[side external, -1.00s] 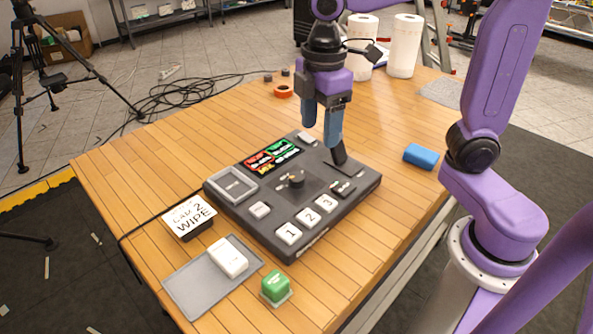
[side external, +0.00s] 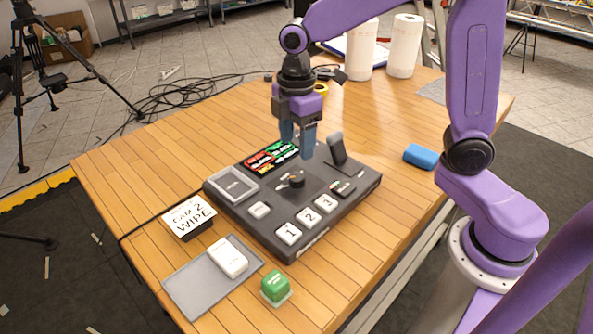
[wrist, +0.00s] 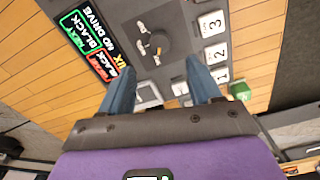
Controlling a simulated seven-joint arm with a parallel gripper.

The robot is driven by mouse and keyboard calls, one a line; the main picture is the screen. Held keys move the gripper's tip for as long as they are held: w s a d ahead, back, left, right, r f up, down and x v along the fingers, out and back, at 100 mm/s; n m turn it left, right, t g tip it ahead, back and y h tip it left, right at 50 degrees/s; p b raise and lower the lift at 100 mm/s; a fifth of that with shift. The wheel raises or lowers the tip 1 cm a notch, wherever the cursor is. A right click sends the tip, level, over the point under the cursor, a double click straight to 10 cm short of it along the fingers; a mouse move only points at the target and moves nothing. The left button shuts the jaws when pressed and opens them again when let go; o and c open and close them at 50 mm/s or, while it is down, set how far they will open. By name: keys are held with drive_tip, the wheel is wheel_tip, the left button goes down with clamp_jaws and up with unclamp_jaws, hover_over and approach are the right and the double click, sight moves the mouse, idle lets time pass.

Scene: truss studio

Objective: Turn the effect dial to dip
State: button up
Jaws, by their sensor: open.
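The effect dial (side external: 296,180) is a small black knob on the dark grey switcher panel (side external: 270,221). In the wrist view the dial (wrist: 158,42) has a yellowish mark and small white labels on its left that I cannot read. My gripper (side external: 298,153) is above the panel, behind and above the dial, pointing down. Its two blue fingers are apart, with nothing between them. In the wrist view the dial lies ahead of the fingertips (wrist: 158,72), apart from them.
A dark lever (side external: 337,148) stands up right of my gripper. Numbered white buttons (side external: 309,217) line the panel's front. A small lit screen (side external: 270,157) is at the back left.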

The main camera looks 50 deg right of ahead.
sight(296, 176)
wheel_tip(296, 176, down, 9)
drive_tip(key=shift+r, duration=0.1)
idle(0.4)
drive_tip(key=c, duration=1)
drive_tip(key=shift+c, duration=0.2)
